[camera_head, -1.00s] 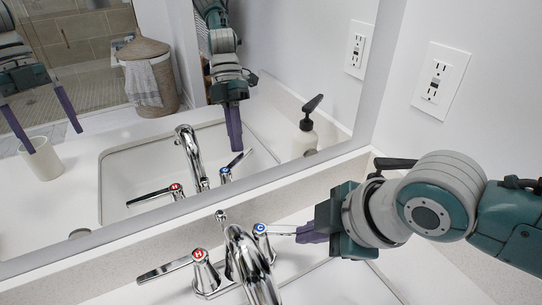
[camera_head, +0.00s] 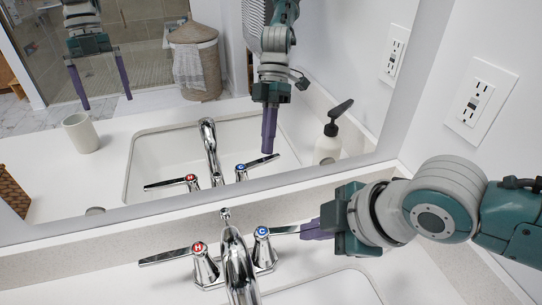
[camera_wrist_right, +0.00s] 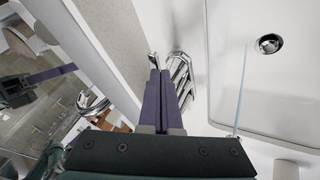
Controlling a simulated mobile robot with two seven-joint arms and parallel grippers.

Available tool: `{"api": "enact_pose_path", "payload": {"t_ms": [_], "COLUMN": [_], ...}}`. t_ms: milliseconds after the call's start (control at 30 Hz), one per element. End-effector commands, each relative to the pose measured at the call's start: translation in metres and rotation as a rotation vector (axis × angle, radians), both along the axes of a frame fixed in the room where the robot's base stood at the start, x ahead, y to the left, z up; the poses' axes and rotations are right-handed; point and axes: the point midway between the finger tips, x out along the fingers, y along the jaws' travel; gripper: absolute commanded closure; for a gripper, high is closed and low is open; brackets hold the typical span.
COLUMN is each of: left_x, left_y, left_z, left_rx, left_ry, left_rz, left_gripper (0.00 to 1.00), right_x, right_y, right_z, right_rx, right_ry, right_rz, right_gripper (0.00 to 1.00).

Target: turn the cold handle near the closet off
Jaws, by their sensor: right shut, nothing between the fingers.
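The cold handle (camera_head: 262,233), with a blue C cap, stands right of the chrome faucet spout (camera_head: 238,265). Its lever points right, toward my right gripper (camera_head: 312,230). The purple fingers are shut with nothing between them, their tips at the lever's end; I cannot tell whether they touch. In the right wrist view, the shut fingers (camera_wrist_right: 158,85) point at the chrome tap (camera_wrist_right: 180,75), partly hiding it. The hot handle (camera_head: 203,261), with a red H cap, has its lever pointing left. My left gripper shows only in the mirror, fingers spread.
The mirror (camera_head: 200,205) rises behind the tap and reflects the sink, a soap pump, a cup and a wicker hamper. The wall outlet (camera_head: 480,102) is above my right arm. The sink drain (camera_wrist_right: 268,44) shows in the wrist view.

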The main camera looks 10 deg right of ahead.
Motion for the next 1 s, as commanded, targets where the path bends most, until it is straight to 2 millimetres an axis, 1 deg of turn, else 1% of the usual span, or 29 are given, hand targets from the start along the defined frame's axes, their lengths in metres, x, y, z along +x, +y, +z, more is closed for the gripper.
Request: {"api": "enact_pose_path", "payload": {"t_ms": [100,333,800,900,1000], "left_x": [0.0000,0.0000,-0.0001,-0.0001,0.0000], "left_y": [0.0003,0.0004,0.0005,0.0006,0.0006], "left_z": [-0.0024,-0.0037,-0.0035,-0.0014,0.0052], "left_rx": [0.001,0.001,0.002,0.002,0.002], "left_ry": [0.000,0.000,0.000,0.000,-0.001], "left_rz": [0.000,0.000,0.001,0.001,0.001], "left_gripper": [0.00,0.00,0.00,0.00,0.00], "right_x": [0.0046,0.0084,0.0089,0.0079,0.0048], "right_y": [-0.0026,-0.0040,-0.0044,-0.0042,-0.0034], "right_z": [-0.0007,-0.0007,-0.0005,0.0008,0.0042], "right_rx": [-0.002,-0.003,-0.003,-0.003,-0.002], "right_ry": [-0.001,0.000,0.001,0.001,0.002], "right_rz": [-0.002,-0.002,-0.001,-0.001,-0.002], "right_gripper": [1.00,1.00,1.00,1.00,1.00]}}
